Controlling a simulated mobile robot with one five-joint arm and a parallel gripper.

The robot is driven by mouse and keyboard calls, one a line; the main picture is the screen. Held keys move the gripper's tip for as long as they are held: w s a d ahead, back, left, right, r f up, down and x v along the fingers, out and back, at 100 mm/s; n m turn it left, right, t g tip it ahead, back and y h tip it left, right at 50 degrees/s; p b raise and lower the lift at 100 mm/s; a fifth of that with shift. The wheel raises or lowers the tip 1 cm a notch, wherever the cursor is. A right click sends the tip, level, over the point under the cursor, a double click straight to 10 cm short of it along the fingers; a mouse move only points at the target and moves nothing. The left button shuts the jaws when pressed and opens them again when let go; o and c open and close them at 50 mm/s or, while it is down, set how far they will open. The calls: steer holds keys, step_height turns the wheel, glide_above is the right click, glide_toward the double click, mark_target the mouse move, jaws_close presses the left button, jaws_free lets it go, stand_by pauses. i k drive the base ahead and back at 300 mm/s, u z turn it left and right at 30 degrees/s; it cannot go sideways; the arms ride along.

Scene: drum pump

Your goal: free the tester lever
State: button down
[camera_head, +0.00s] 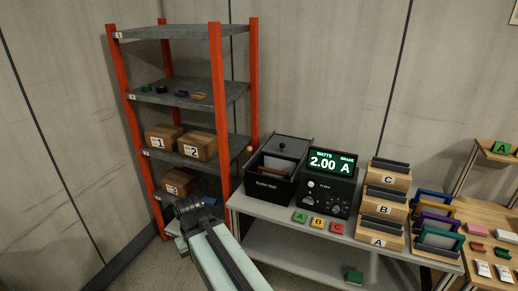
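The black tester box (270,188), lettered something like "FLASH TEST", stands on the grey bench with its lid (291,145) raised. A grey flat piece (278,165) shows inside it. Beside it on the right, a black meter (327,185) has a lit green display (331,161) reading "2.00 A", with knobs below. I cannot make out a lever on either one for certain. My gripper (187,207) is at the end of my pale green arm, left of the bench and in front of the shelf's lower part. It is apart from the tester. Its fingers are dark and too small to read.
An orange-post shelf (218,75) with cardboard boxes (198,146) stands at left. Green, yellow and red blocks marked A, B and C (318,222) lie on the bench front. Wooden lettered holders (384,209) and coloured frames (437,220) stand right. A green block (354,277) lies below.

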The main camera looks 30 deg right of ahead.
mark_target(249, 148)
steer(key=i, duration=0.9)
steer(key=u, duration=0.05)
